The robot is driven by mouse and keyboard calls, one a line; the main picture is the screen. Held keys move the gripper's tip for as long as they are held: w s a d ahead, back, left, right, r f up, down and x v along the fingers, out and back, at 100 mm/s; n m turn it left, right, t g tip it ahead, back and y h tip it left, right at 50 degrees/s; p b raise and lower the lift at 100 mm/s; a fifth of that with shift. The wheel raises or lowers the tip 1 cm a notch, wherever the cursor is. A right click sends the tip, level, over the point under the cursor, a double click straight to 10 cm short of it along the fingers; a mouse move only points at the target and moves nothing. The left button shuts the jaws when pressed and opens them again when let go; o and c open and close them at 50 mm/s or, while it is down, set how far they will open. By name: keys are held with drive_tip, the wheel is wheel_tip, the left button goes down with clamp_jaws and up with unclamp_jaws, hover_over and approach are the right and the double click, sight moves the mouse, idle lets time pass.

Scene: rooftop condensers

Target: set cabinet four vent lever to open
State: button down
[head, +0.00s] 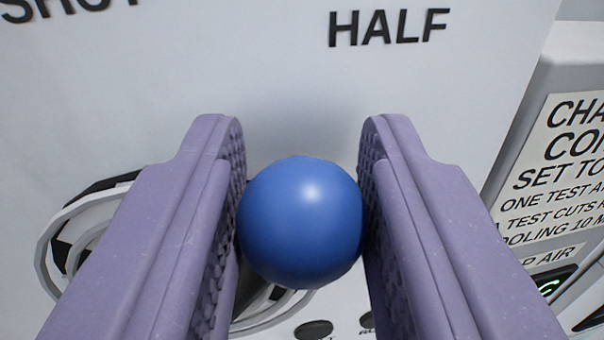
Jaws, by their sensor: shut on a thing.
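A glossy blue ball knob (302,222) sits between the two purple fingers of my gripper (302,205) in the head view. The textured pads touch it on both sides, so the gripper is shut on it. The lever's shaft behind the knob is hidden. The knob stands in front of a pale cabinet panel (290,90). The word HALF (390,27) is printed above and right of the knob. The word SHUT (70,8), cut by the top edge, is at upper left. No OPEN mark shows in this view.
A white round fitting with dark parts (75,225) lies behind the fingers, mostly hidden. A dark oval button (314,330) is at the bottom. At right, a separate unit carries a printed instruction sign (555,165) and a dark display with green light (550,287).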

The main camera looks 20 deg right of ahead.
drive_tip(key=shift+d+p, duration=0.1)
drive_tip(key=shift+p, duration=0.2)
drive_tip(key=shift+d+m+p, duration=0.2)
drive_tip(key=shift+m+p, duration=0.3)
drive_tip(key=shift+p, duration=0.3)
drive_tip(key=m+p, duration=0.1)
drive_tip(key=d+f+m+p, duration=0.1)
drive_tip(key=p, duration=0.1)
drive_tip(key=shift+s+g, duration=0.15)
drive_tip(key=shift+g, duration=0.15)
drive_tip(key=shift+s+d+f+m+y+p, duration=0.15)
drive_tip(key=shift+d+f+m+p, duration=0.25)
drive_tip(key=shift+f+m+p, duration=0.55)
drive_tip(key=shift+d+f+m+y+p, duration=0.15)
drive_tip(key=shift+d+f+m+p, duration=0.2)
drive_tip(key=shift+f+m+p, duration=0.45)
drive_tip(key=shift+r+p, duration=0.15)
drive_tip(key=shift+p, duration=0.2)
drive_tip(key=c, duration=0.8)
unclamp_jaws()
drive_tip(key=shift+d, duration=0.1)
